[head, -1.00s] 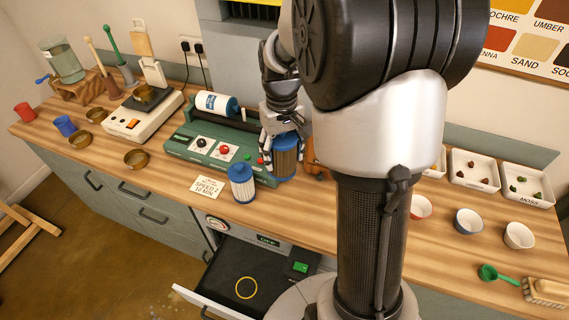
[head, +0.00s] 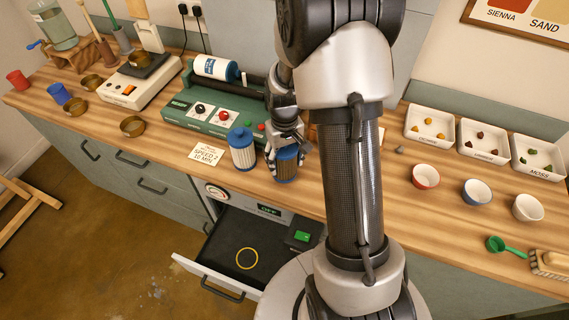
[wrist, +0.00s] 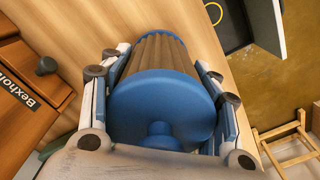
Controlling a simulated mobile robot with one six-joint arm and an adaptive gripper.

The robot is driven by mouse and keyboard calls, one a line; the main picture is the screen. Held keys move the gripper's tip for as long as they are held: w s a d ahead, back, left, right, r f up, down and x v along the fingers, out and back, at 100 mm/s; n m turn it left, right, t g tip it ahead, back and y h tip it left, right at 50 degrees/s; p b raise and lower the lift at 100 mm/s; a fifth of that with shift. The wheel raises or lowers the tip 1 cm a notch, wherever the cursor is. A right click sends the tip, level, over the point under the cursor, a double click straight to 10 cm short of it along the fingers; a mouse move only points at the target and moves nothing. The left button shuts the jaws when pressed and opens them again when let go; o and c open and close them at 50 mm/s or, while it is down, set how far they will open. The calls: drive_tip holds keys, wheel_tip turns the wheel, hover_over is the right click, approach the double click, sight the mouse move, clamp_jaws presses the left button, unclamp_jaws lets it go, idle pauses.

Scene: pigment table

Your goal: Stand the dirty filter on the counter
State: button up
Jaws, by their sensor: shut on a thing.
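The dirty filter (head: 287,164) has a brown pleated body and blue end caps. My gripper (head: 286,148) is shut on it from above, near the counter's front edge. In the wrist view the fingers lie on both sides of the filter's blue cap (wrist: 160,105), and its brown pleats (wrist: 160,55) show beyond. The filter looks upright at the wooden counter (head: 330,175); I cannot tell whether its lower end touches. A cleaner filter with white pleats and blue caps (head: 243,150) stands just to its left.
The green machine (head: 213,122) with a white and blue roll is behind. A speed card (head: 206,152) lies to the left. An open drawer (head: 235,245) with a yellow ring juts out below. Bowls (head: 425,177) and pigment trays stand at right.

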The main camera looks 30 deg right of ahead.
drive_tip(key=shift+f, duration=1)
drive_tip(key=shift+f+b, duration=0.25)
drive_tip(key=shift+b, duration=0.05)
drive_tip(key=o, duration=1.2)
drive_tip(key=shift+r, duration=0.2)
wheel_tip(320, 180, up, 12)
drive_tip(key=p, duration=0.3)
drive_tip(key=s+a+r+n+t, duration=0.1)
drive_tip(key=s+a+r+t, duration=0.1)
drive_tip(key=s+a+r, duration=0.5)
drive_tip(key=s+a+r+t, duration=0.1)
drive_tip(key=s+a+r, duration=0.3)
drive_tip(key=r, duration=0.5)
drive_tip(key=s+a+r+t, duration=0.1)
drive_tip(key=s+a, duration=0.1)
drive_tip(key=s, duration=0.6)
drive_tip(key=shift+t, duration=0.3)
